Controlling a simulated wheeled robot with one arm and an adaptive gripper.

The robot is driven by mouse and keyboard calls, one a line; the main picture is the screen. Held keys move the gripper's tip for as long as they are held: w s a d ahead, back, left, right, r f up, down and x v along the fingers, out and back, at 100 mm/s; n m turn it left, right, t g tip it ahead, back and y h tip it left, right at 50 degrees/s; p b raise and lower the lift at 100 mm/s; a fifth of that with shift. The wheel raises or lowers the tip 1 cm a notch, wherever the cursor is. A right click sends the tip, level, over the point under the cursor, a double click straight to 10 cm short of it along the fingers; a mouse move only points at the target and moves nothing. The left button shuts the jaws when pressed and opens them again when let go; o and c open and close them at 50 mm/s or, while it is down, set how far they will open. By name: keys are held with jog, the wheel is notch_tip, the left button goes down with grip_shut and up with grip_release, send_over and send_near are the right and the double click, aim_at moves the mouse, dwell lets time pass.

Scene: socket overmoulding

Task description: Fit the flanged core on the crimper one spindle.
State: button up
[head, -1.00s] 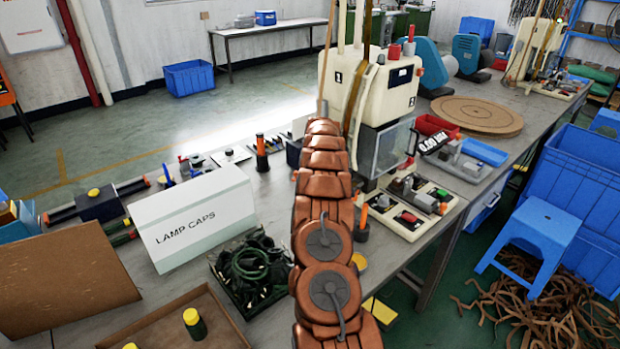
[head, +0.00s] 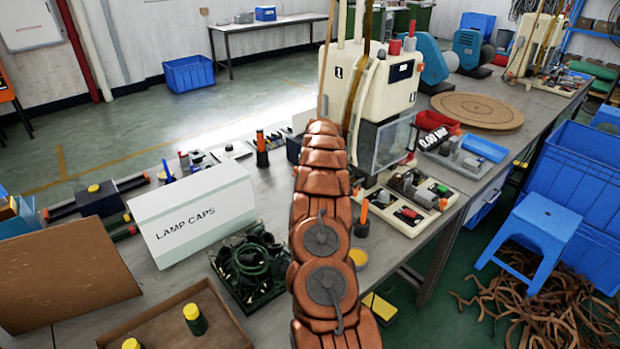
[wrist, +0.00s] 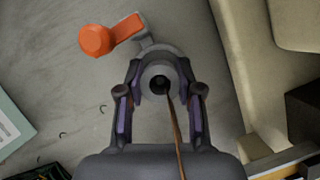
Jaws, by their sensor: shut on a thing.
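In the wrist view, my gripper (wrist: 161,88) is shut on a grey round part with a dark central hole, which looks like the flanged core (wrist: 158,69). The fingers press on it from both sides. A thin brown strand crosses the picture up to the hole. I cannot tell whether the core is around a spindle or above it; no spindle is clearly visible. Crimper one (head: 372,88) is the cream machine marked 1 in the head view. My brown arm stands in front of it and hides my gripper and the core there.
An orange-ended lever (wrist: 108,38) lies close beside the core. A cream machine body (wrist: 245,75) borders the right of the wrist view. On the bench are a lamp caps box (head: 195,215), a tray of dark parts (head: 250,265) and a round brown board (head: 477,110).

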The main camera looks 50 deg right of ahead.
jog(key=shift+f, duration=0.6)
jog(key=o, duration=1)
jog(key=shift+r, duration=0.1)
jog(key=v, duration=1.2)
jog(key=shift+a, duration=0.1)
